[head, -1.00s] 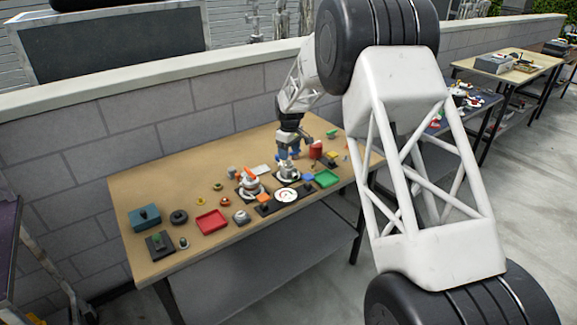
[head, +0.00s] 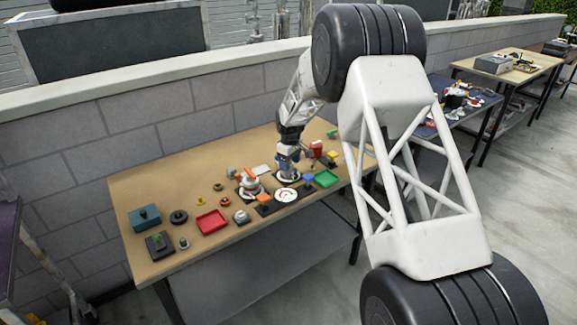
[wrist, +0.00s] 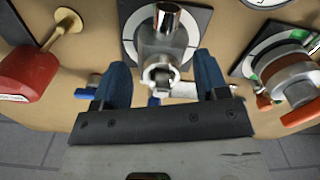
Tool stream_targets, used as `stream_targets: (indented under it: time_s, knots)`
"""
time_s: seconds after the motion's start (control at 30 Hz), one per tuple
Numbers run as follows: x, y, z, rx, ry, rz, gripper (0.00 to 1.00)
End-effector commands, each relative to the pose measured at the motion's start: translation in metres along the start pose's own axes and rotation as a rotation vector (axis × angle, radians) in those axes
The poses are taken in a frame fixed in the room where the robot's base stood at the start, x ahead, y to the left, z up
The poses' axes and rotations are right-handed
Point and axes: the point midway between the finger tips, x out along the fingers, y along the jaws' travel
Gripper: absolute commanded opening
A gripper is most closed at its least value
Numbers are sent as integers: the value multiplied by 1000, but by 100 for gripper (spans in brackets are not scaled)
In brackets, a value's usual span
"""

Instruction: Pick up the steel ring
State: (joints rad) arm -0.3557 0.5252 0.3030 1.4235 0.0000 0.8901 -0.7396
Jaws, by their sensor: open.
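In the wrist view a bright steel fitting with a round, ring-like open end (wrist: 160,75) stands on a black plate with a white circle (wrist: 198,20). This round end is the closest match to the steel ring; I cannot tell whether it is a separate ring. My gripper (wrist: 160,62) is open, with one blue finger on each side of the fitting and a visible gap to each. In the head view my gripper (head: 287,165) is low over the same plate and hides most of the fitting.
An orange-handled valve (wrist: 290,82) stands close on the right in the wrist view, a red object (wrist: 28,72) on the left. In the head view a red tray (head: 211,222), green tray (head: 326,178) and white-faced dial (head: 285,196) lie on the wooden bench (head: 160,185).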

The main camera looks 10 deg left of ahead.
Motion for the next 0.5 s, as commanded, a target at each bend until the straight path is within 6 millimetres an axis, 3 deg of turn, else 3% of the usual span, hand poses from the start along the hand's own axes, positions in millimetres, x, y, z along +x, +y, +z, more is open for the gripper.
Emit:
stream_targets:
  time_s: [0.37,0.5]
  knots:
    - [0,0,0,0,0,0,67]
    - [0,0,0,0,0,0,46]
